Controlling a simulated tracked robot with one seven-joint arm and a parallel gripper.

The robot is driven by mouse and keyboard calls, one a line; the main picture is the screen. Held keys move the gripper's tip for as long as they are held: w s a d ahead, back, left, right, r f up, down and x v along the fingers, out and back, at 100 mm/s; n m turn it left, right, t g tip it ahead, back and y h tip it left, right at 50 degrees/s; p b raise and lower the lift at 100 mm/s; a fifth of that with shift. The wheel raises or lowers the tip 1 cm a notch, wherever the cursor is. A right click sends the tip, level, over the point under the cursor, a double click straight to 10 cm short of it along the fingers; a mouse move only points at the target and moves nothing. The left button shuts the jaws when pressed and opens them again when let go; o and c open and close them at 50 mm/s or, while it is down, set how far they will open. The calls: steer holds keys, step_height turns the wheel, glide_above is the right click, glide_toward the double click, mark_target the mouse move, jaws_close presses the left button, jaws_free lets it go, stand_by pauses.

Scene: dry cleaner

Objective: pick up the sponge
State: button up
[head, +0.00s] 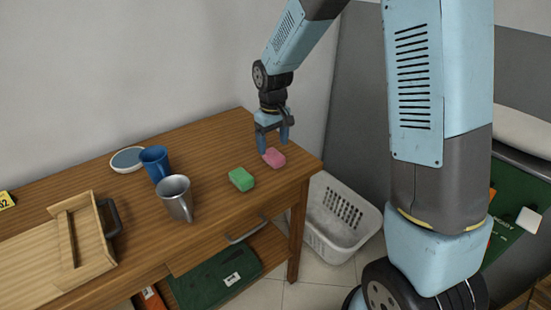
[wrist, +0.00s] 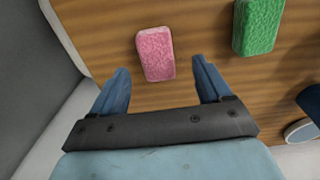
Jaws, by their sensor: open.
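A pink sponge (head: 274,158) lies on the wooden table near its right end. In the wrist view the pink sponge (wrist: 155,54) lies ahead of my fingertips, roughly between their lines. A green sponge (head: 241,179) lies to its left and nearer the front edge; it also shows in the wrist view (wrist: 258,25) at the upper right. My gripper (head: 273,148) is open and empty, pointing down over the table beside the pink sponge. In the wrist view my gripper (wrist: 163,75) has its two blue fingers spread wide. I cannot tell its exact height above the table.
A metal mug (head: 175,198), a blue mug (head: 155,163) and a small dish (head: 127,159) stand left on the table (head: 217,137). A wooden tray (head: 60,255) lies at the far left. A white laundry basket (head: 330,228) stands on the floor right of the table.

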mark_target(275, 154)
steer(key=shift+d+f, duration=0.15)
steer(key=shift+f, duration=1.25)
steer(key=shift+d+f, duration=0.15)
steer(key=shift+f, duration=1.25)
steer(key=c, duration=1.1)
steer(key=shift+r, duration=0.1)
